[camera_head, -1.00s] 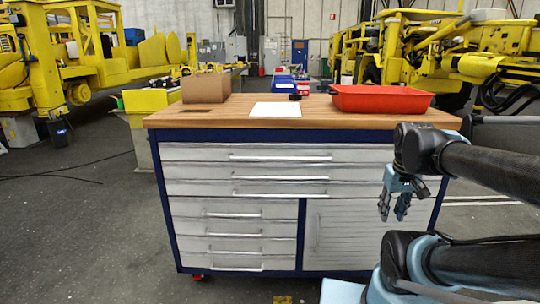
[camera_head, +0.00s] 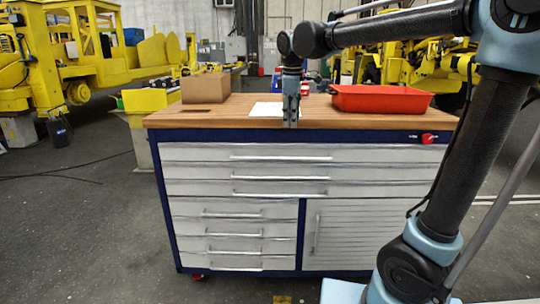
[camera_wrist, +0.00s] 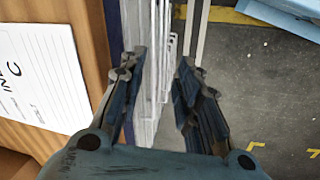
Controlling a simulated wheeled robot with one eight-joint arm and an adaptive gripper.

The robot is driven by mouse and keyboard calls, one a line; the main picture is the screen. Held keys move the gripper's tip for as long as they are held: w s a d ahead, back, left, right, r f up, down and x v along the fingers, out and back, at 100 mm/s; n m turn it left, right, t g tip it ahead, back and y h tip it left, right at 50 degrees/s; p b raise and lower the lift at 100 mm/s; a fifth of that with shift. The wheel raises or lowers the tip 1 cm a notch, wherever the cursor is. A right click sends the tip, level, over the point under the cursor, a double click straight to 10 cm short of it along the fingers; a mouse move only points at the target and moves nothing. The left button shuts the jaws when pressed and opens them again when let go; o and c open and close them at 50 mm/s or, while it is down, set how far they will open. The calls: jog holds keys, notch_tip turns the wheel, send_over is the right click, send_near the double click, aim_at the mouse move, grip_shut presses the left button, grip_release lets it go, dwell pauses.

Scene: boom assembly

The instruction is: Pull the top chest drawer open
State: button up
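The chest (camera_head: 300,137) has a blue frame and light grey drawer fronts. Its top drawer (camera_head: 200,153) is wide and closed, with a long horizontal bar handle (camera_head: 281,158). My gripper (camera_head: 290,124) points down at the front edge of the worktop, above the middle of that handle and apart from it. In the wrist view, my gripper (camera_wrist: 160,68) is open, with its two dark fingers apart and nothing held. The drawer fronts and the stacked bar handles (camera_wrist: 168,45) show between and beyond the fingers. Which handle is the top one is hard to tell there.
The wooden worktop (camera_head: 225,113) carries a white sheet (camera_head: 266,109), a cardboard box (camera_head: 206,88) and a red tray (camera_head: 381,99). A red button (camera_head: 428,138) sticks out at the chest's upper right. The floor in front of the chest is clear.

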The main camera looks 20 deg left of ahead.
jog(key=r+n, duration=0.1)
jog(key=n, duration=0.1)
send_over(269, 158)
jog(key=s+d, duration=0.1)
jog(key=s, duration=0.2)
jog(key=shift+n, duration=0.3)
jog(key=w+f, duration=0.1)
jog(key=f, duration=0.4)
jog(key=w+f, duration=0.1)
jog(key=f, duration=0.5)
jog(key=w+a+f, duration=0.1)
jog(key=f, duration=0.4)
jog(key=shift+f, duration=0.25)
grip_shut()
